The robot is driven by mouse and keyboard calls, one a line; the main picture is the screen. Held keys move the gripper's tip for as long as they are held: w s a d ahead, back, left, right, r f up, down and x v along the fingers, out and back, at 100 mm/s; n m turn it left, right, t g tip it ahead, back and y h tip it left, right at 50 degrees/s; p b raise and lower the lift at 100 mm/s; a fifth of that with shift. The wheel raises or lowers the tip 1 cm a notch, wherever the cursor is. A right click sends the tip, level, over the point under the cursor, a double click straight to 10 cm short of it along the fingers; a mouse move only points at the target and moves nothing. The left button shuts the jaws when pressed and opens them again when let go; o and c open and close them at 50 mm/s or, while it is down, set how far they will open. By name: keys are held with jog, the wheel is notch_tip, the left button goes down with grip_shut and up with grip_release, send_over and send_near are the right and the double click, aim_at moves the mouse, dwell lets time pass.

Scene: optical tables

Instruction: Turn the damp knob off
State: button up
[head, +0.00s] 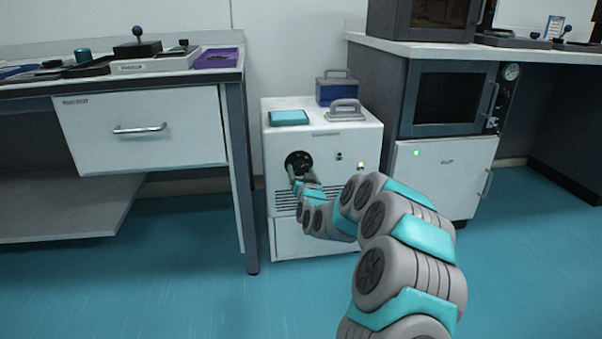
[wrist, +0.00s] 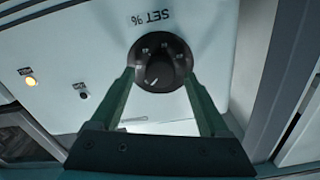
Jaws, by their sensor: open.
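The black round knob (head: 298,160) is on the front of a white cabinet unit (head: 350,140). In the wrist view, which looks upside down, the knob (wrist: 160,62) shows a white pointer line and small white markings that I cannot read clearly. My gripper (wrist: 159,76) is open, with one green finger on each side of the knob's lower part. I cannot tell whether the fingers touch it. In the head view my gripper (head: 299,180) is at the knob, partly hiding its lower edge.
A lit amber lamp (wrist: 30,81) and a small dark switch (wrist: 83,94) sit beside the knob. The cabinet top holds a teal box (head: 289,118), a blue case (head: 336,91) and a grey handled piece (head: 345,110). A drawer bench (head: 140,128) stands close on the left.

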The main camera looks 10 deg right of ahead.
jog(key=shift+w+f, duration=0.1)
jog(key=shift+w, duration=0.3)
grip_shut()
dwell(0.5)
